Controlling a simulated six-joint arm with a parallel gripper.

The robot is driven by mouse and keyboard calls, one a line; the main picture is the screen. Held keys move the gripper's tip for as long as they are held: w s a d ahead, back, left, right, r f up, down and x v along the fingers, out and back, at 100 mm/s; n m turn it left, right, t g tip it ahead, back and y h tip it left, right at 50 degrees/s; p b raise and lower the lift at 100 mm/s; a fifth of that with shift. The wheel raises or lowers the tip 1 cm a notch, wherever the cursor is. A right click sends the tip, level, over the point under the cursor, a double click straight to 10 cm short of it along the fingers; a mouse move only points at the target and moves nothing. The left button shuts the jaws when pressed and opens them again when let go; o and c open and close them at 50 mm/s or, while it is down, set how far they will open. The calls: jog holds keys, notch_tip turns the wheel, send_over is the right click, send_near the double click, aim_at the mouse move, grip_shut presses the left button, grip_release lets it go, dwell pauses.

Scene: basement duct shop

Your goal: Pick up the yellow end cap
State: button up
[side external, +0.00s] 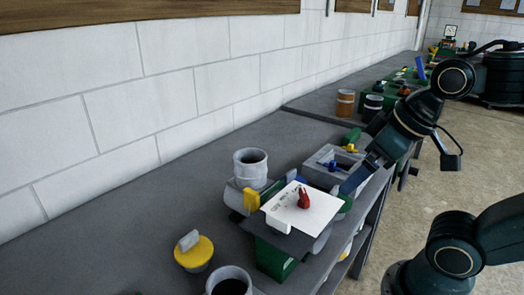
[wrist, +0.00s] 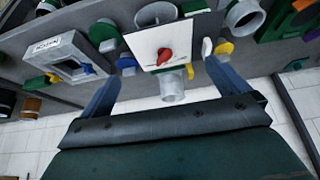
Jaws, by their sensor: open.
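A round yellow end cap (side external: 195,253) with a grey grip tab lies on the bench at the left front in the side view. In the wrist view it appears to be the yellow disc (wrist: 224,48) beside the right finger's tip. Another yellow piece (side external: 251,200) stands against the grey pipe by the white sheet; it also shows in the wrist view (wrist: 190,71). My gripper (side external: 357,176) is open and empty, above the bench's right edge in the side view, well right of the end cap. In the wrist view its two blue fingers (wrist: 160,74) are spread wide.
A white sheet with a red piece (side external: 303,198) lies on a raised block near my gripper. A grey open box (side external: 318,177) holds small blue and yellow pieces. Grey pipes (side external: 250,169) stand nearby. Bare bench (side external: 120,245) lies left of the end cap; the block wall runs behind.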

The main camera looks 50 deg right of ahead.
jog(key=w+a+r+n+g+y, duration=0.1)
jog(key=w+a+n, duration=0.35)
jog(key=w, duration=0.35)
jog(key=w+a+n+g+y, duration=0.2)
jog(key=w+a+n, duration=0.1)
jog(key=w+n, duration=0.3)
jog(key=w+a+f+n+g, duration=0.1)
jog(key=w+a+f+n, duration=0.3)
jog(key=w, duration=0.2)
jog(key=w+a+f+n+g+y, duration=0.1)
jog(key=w+a+f+n, duration=0.2)
jog(key=w, duration=0.3)
jog(key=shift+w+a+f+n+g+y, duration=0.3)
jog(key=shift+w+a+f+n, duration=0.1)
jog(key=shift+a+f, duration=0.35)
send_over(189, 253)
jog(key=d, duration=0.3)
jog(key=shift+w+a+f, duration=0.1)
jog(key=shift+f, duration=1.9)
jog(key=shift+a+f, duration=0.1)
jog(key=shift+f, duration=1.85)
jog(key=shift+f, duration=0.1)
jog(key=shift+x, duration=2.55)
jog(key=shift+c, duration=0.2)
